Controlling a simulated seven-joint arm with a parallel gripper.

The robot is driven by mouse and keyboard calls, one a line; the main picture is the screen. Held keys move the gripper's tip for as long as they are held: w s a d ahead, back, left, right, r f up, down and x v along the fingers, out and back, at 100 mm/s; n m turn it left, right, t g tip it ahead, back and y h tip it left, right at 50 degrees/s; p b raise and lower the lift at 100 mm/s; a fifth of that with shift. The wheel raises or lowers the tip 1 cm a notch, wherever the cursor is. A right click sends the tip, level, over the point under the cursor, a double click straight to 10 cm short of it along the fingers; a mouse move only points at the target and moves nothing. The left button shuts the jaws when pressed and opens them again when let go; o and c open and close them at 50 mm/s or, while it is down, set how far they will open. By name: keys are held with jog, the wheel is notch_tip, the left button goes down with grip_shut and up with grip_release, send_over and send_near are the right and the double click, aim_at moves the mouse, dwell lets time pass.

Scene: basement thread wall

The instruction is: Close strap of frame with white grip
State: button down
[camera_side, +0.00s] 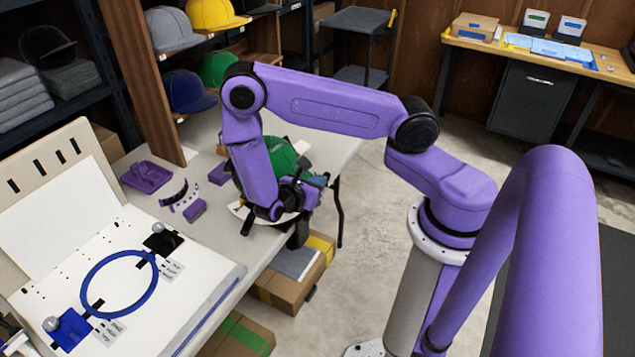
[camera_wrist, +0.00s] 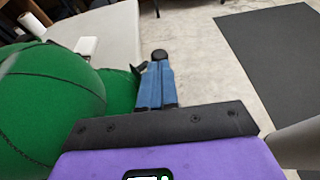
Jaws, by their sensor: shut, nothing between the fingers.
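A green cap (camera_side: 284,158) sits at the table's far edge in the side view, partly hidden behind my arm. It fills the left of the wrist view (camera_wrist: 50,95). A white curved piece (camera_side: 246,214) shows below it, and a small white piece (camera_wrist: 87,46) stands out beyond the cap in the wrist view; I cannot tell whether either is the white grip. The strap cannot be made out. My gripper (camera_wrist: 156,82) has its blue fingers together, empty, just right of the cap.
Purple parts (camera_side: 147,176) and a curved strip (camera_side: 178,198) lie on the table. A white board with a blue hoop (camera_side: 85,300) is at the left front. Shelves with caps stand behind. Boxes (camera_side: 290,280) sit below the table edge. Floor to the right is open.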

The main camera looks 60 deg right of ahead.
jog(key=shift+d, duration=0.1)
jog(key=w+d+n+t, duration=0.2)
jog(key=d+t, duration=0.1)
jog(key=w+d+n+t, duration=0.1)
jog(key=w+n+t, duration=0.1)
jog(key=shift+d+r, duration=0.35)
jog(key=shift+r, duration=0.05)
jog(key=shift+w+d+r+n+t+y, duration=0.1)
jog(key=shift+w+d+n+t+y, duration=0.35)
jog(key=shift+n+t, duration=0.5)
jog(key=shift+w+d+r+n+t+y, duration=0.1)
jog(key=shift+w+d+n+t+y, duration=0.2)
jog(key=shift+w+n+t, duration=0.6)
jog(key=shift+w+d+r+n+t+y, duration=0.15)
jog(key=shift+w+n+t+y, duration=0.25)
jog(key=shift+n+t, duration=0.55)
